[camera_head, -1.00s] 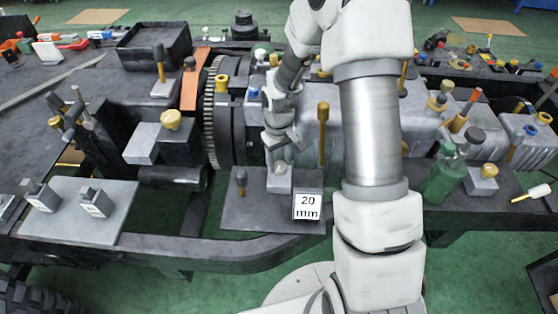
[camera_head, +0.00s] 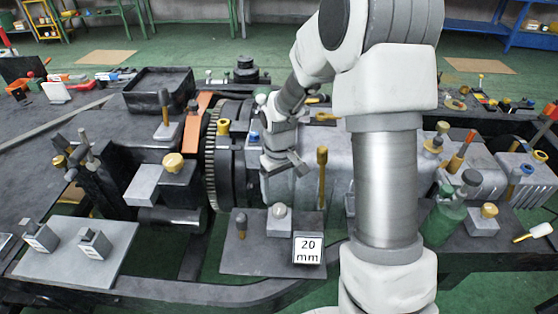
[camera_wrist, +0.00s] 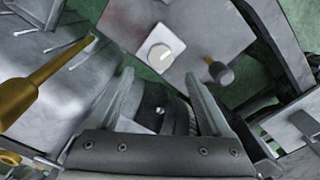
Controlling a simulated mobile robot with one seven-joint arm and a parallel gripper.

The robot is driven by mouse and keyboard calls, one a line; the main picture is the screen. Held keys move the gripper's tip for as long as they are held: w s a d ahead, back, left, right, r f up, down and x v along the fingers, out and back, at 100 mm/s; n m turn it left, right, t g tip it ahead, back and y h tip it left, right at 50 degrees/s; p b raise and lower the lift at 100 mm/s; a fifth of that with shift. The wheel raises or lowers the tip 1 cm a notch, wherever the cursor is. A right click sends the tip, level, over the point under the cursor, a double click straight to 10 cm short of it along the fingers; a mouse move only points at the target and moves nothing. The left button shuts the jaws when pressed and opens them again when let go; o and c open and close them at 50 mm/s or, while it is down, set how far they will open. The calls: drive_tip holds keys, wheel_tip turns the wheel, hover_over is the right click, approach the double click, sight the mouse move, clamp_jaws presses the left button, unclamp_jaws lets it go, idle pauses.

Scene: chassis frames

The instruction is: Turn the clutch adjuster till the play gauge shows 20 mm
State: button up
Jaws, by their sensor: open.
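A pale round knob, which looks like the clutch adjuster (camera_head: 279,211), sits on a small grey block on a dark plate (camera_head: 240,262). In the wrist view the knob (camera_wrist: 158,55) shows a light mark on its top.
A dark-tipped peg (camera_head: 241,224) stands left of the knob on the plate. A tall brass-coloured handle (camera_head: 322,175) rises close right of my gripper. A toothed flywheel (camera_head: 211,165) is to the left, and a green bottle (camera_head: 444,215) to the right.

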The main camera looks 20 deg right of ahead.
wheel_tip(320, 180, up, 11)
drive_tip(key=p, duration=0.1)
drive_tip(key=shift+f, duration=0.15)
idle(0.3)
drive_tip(key=s+r+m+t+p, duration=0.1)
drive_tip(key=s+r+t, duration=0.1)
drive_tip(key=s+r, duration=0.6)
drive_tip(key=s+r+m+t, duration=0.2)
drive_tip(key=s+r, duration=0.6)
drive_tip(key=s, duration=0.4)
drive_tip(key=shift+s+t+p, duration=0.3)
drive_tip(key=shift+t+p, duration=0.05)
drive_tip(key=shift+t, duration=0.45)
idle(0.8)
